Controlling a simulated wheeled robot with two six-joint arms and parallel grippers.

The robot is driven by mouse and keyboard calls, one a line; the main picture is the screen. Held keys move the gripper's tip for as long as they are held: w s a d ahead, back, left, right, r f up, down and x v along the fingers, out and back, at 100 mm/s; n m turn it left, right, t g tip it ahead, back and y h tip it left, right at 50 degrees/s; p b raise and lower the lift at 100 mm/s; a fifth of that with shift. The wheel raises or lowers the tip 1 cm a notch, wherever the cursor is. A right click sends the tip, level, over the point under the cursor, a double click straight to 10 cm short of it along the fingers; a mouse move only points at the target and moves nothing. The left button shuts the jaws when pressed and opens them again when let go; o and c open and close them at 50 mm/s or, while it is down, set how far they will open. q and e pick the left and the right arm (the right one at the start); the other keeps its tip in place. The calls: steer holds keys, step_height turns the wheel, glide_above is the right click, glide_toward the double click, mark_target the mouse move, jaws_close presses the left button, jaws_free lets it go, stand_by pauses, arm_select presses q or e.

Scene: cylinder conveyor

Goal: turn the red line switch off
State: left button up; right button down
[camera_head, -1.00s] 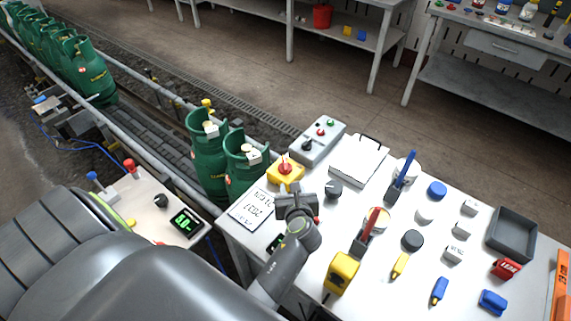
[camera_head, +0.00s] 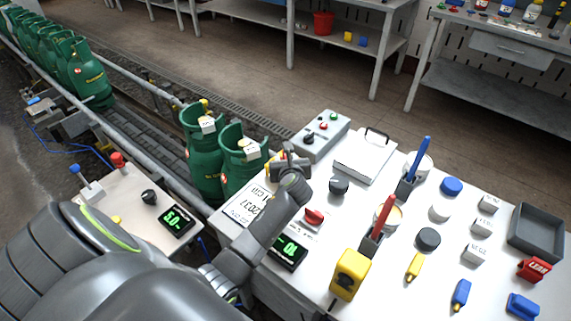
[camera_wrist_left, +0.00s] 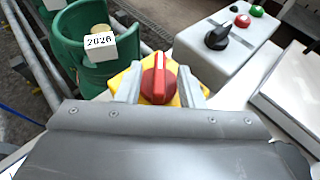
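The red line switch is a red rotary knob (camera_wrist_left: 158,82) on a yellow base (camera_wrist_left: 127,78), in the middle of the left wrist view. A white mark on the knob points up in that view. My left gripper (camera_wrist_left: 160,92) is open, with one finger on each side of the knob; I cannot tell whether they touch it. In the head view my left gripper (camera_head: 290,166) is over the switch and hides nearly all of it; only a sliver of yellow base (camera_head: 268,166) shows. My right gripper is not in view.
A grey control box (camera_head: 320,134) with a black knob and buttons stands just behind. Green gas cylinders (camera_head: 241,160) stand on the conveyor to the left. A second red knob (camera_head: 314,216), a clipboard (camera_head: 365,156) and a yellow device (camera_head: 349,272) are on the table.

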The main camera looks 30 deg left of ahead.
arm_select(q)
steer(key=shift+b+x, duration=0.7)
steer(key=shift+x, duration=0.4)
steer(key=shift+c, duration=0.4)
jaws_close()
